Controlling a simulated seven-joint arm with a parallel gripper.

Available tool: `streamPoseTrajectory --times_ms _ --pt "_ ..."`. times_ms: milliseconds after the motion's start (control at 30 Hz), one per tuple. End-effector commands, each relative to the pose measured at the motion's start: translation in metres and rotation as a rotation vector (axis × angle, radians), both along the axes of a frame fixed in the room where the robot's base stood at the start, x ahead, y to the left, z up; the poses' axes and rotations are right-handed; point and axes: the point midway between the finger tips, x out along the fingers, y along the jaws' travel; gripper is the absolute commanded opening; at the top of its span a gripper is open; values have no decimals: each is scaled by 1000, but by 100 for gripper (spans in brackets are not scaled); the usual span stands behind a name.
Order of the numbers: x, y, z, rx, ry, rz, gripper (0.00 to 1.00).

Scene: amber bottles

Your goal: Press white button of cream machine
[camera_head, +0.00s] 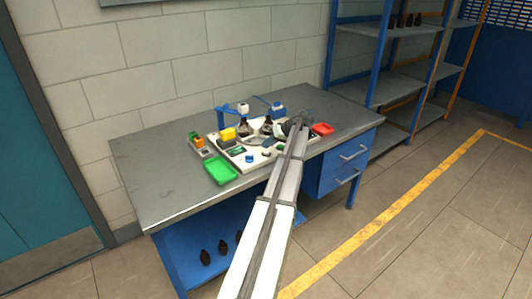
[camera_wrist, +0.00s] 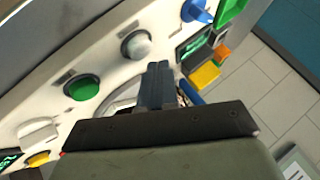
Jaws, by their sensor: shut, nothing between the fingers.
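The cream machine (camera_head: 240,164) sits on the grey workbench in the head view; its sloping panel (camera_wrist: 108,62) fills the upper left of the wrist view. A round whitish button (camera_wrist: 136,45) in a dark-edged collar stands on that panel, beside a green button (camera_wrist: 82,88). My gripper (camera_wrist: 158,68) is shut and empty, its dark fingers together over the panel just below and right of the whitish button in the picture. I cannot tell whether the fingertips touch the panel. In the head view my arm reaches across the bench and hides part of the machine's right side.
A blue knob (camera_wrist: 195,11), a yellow button (camera_wrist: 38,159) and a white raised control (camera_wrist: 38,134) are also on the panel. A green tray (camera_head: 220,170) and a red tray (camera_head: 322,129) flank the machine. The bench's left end (camera_head: 160,180) is clear.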

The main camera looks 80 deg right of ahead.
Motion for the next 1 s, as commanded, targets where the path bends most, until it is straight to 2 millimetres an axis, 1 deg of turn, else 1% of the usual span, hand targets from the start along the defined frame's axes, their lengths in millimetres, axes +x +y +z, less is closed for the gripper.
streamPoseTrajectory --times_ms 700,1000 --pt "0 0 0 0 0 0 0" --pt "0 0 -8 0 0 0 0"
